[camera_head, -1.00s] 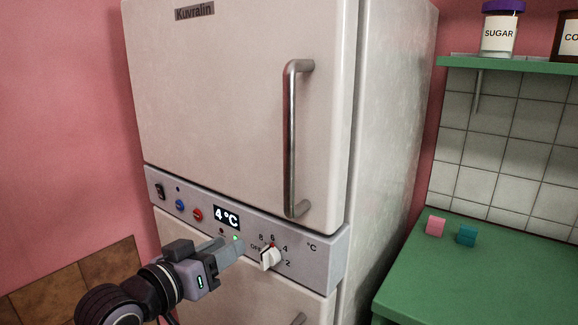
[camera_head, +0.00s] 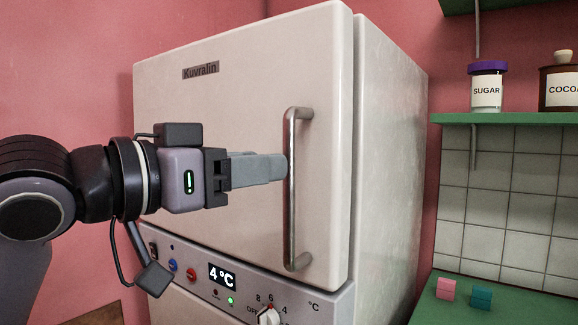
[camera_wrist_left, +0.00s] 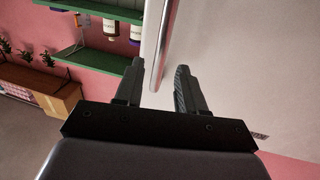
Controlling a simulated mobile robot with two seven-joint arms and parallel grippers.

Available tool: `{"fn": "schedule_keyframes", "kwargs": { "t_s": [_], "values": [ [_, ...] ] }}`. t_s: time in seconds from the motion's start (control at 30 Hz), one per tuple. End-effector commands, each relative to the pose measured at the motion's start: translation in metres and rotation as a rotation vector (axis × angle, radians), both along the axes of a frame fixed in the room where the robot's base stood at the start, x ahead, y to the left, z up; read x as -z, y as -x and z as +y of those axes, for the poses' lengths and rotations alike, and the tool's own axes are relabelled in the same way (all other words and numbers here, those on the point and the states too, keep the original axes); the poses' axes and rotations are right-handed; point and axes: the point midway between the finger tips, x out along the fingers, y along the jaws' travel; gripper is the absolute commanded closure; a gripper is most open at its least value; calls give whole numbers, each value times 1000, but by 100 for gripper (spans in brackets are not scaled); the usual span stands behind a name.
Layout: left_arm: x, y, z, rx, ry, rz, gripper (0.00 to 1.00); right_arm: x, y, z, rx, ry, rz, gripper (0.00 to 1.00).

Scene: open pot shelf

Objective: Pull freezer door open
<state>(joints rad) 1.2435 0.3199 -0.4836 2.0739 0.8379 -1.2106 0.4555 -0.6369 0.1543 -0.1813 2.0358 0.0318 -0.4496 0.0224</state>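The upper white door (camera_head: 235,110) of the fridge-freezer is shut. A vertical metal bar handle (camera_head: 291,225) is on its right side. My left gripper (camera_head: 281,168) comes in from the left at the height of the handle's middle, fingertips at the bar. In the left wrist view the gripper (camera_wrist_left: 158,78) is open, and the handle (camera_wrist_left: 161,55) shows in the gap between the fingers. I cannot tell whether a finger touches it. The wrist hides part of the door. My right gripper is not in view.
A control panel with a 4°C display (camera_head: 222,275) and a white knob (camera_head: 268,315) is below the door. To the right are a green shelf (camera_head: 520,118) with a sugar jar (camera_head: 487,88) and cocoa jar (camera_head: 560,85), and a green counter (camera_head: 450,313) with pink and teal blocks.

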Motion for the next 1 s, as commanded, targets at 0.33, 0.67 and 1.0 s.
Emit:
{"fn": "schedule_keyframes", "kwargs": {
  "t_s": [0.33, 0.67, 1.0],
  "values": [
    [-1, -33, -36, 0, 1, 1, 61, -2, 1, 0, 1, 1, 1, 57],
    [0, -39, -43, 0, 0, -1, 61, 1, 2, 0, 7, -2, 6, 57],
    [0, -39, -43, 0, 0, -1, 100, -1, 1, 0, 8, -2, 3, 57]
  ]
}}
